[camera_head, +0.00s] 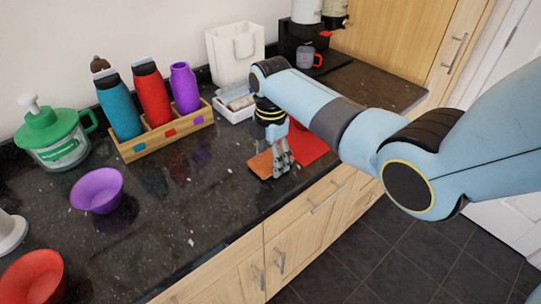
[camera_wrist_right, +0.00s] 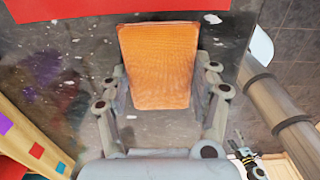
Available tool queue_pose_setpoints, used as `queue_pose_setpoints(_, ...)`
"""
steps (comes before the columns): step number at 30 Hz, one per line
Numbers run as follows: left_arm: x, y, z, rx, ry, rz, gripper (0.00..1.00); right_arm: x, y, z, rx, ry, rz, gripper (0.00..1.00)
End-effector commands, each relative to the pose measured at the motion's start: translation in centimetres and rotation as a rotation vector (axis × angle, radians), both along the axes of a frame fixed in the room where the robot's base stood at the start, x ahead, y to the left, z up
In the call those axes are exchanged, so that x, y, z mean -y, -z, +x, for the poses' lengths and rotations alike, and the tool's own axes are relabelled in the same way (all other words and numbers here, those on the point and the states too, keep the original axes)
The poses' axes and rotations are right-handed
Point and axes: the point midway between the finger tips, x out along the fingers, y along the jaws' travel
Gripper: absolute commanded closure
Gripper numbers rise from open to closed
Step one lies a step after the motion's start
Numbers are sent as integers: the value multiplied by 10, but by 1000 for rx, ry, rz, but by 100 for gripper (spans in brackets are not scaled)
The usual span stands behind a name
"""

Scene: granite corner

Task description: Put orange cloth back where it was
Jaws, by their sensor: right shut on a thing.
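The orange cloth (camera_head: 261,164) is at the counter's front edge in the head view. In the right wrist view the orange cloth (camera_wrist_right: 158,65) is a flat, folded piece between the two fingers. My right gripper (camera_head: 284,168) points down at the cloth and is shut on it; in the wrist view the fingers (camera_wrist_right: 163,95) sit on its two sides. I cannot tell whether the cloth touches the counter. A red cloth (camera_head: 309,146) lies just right of it, partly behind my gripper, and shows at the top of the wrist view (camera_wrist_right: 120,10). My left gripper is not in view.
A wooden holder (camera_head: 133,152) with teal, red and purple bottles stands at the back. A white tray (camera_head: 233,113) and white bag (camera_head: 236,50) are behind my right gripper. A purple bowl (camera_head: 97,190), red bowl (camera_head: 33,277) and green-lidded jar (camera_head: 57,140) are left. The counter's front middle (camera_head: 190,220) is clear.

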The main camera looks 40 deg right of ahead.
Motion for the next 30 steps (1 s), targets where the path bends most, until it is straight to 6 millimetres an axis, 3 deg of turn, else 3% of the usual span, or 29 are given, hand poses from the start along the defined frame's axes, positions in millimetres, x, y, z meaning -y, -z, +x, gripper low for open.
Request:
queue_pose_setpoints(7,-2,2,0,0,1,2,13,0,3,0,0,0,0,67)
queue_pose_setpoints(8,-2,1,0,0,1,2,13,0,3,0,0,0,0,33)
queue_pose_setpoints(12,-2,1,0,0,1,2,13,0,2,0,0,1,0,15)
queue_pose_setpoints(23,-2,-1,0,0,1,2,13,0,-4,0,1,1,0,14)
queue_pose_setpoints(30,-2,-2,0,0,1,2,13,0,-47,1,5,1,-2,14)
